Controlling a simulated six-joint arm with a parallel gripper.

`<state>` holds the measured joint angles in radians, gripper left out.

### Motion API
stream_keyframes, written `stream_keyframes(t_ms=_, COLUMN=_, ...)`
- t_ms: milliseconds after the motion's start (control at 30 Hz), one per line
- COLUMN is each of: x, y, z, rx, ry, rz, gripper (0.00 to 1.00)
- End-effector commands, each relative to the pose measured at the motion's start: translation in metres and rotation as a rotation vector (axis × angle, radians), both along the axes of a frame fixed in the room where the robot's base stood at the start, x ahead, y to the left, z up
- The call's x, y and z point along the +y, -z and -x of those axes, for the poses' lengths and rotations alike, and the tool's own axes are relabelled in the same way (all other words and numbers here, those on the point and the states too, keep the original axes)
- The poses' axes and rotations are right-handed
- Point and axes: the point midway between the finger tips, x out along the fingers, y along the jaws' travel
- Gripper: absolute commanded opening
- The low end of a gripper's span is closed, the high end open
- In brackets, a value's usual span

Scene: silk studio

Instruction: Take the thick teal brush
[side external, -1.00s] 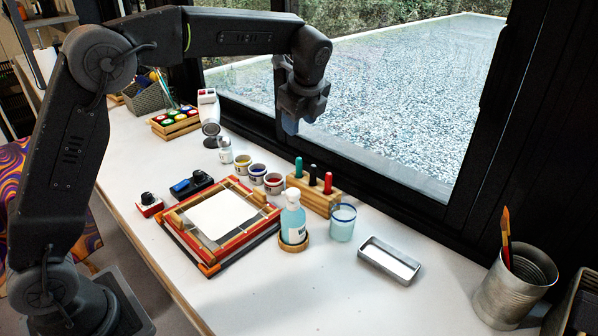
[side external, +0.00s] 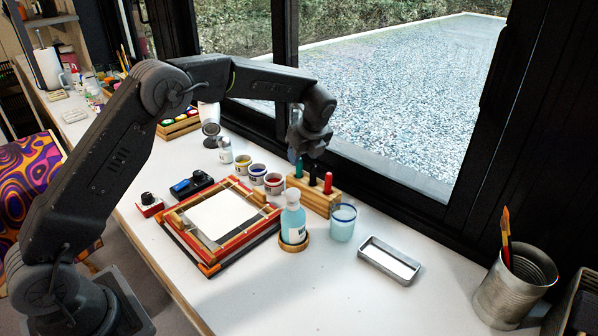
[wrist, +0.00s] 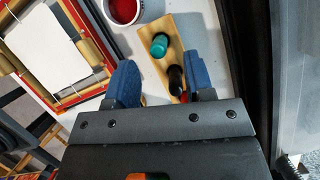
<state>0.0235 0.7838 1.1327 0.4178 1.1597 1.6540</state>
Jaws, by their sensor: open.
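The teal brush (side external: 298,169) stands upright in a wooden block (side external: 320,203) by the window, at the left end of a row with a black brush (side external: 313,175) and a red one (side external: 328,184). My gripper (side external: 300,152) is just above the teal brush, pointing down, its fingertips partly hard to make out there. In the wrist view the teal handle (wrist: 159,45) shows beyond the open blue fingers (wrist: 162,82), not between them. The black handle (wrist: 176,79) lies nearer, between the fingers in the picture; the red one is mostly hidden behind my gripper.
Paint jars (side external: 257,171) stand left of the block. A soap bottle (side external: 293,219), a glass of bluish liquid (side external: 342,222) and a metal tray (side external: 390,259) are in front and to the right. A framed screen (side external: 218,215) lies left. The front table is clear.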

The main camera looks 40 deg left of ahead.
Motion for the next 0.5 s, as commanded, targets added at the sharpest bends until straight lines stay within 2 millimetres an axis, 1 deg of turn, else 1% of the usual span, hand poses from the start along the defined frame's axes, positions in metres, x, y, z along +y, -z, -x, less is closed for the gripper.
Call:
stream_keyframes(t_ms=200, x=0.014, y=0.03, z=-0.002, rx=0.005, ry=-0.001, rz=0.0, gripper=0.48)
stream_keyframes(t_ms=300, x=0.018, y=0.04, z=-0.003, rx=0.003, ry=-0.001, rz=0.0, gripper=0.48)
stream_keyframes(t_ms=500, x=0.019, y=0.044, z=-0.004, rx=0.0, ry=0.0, rz=0.001, gripper=0.48)
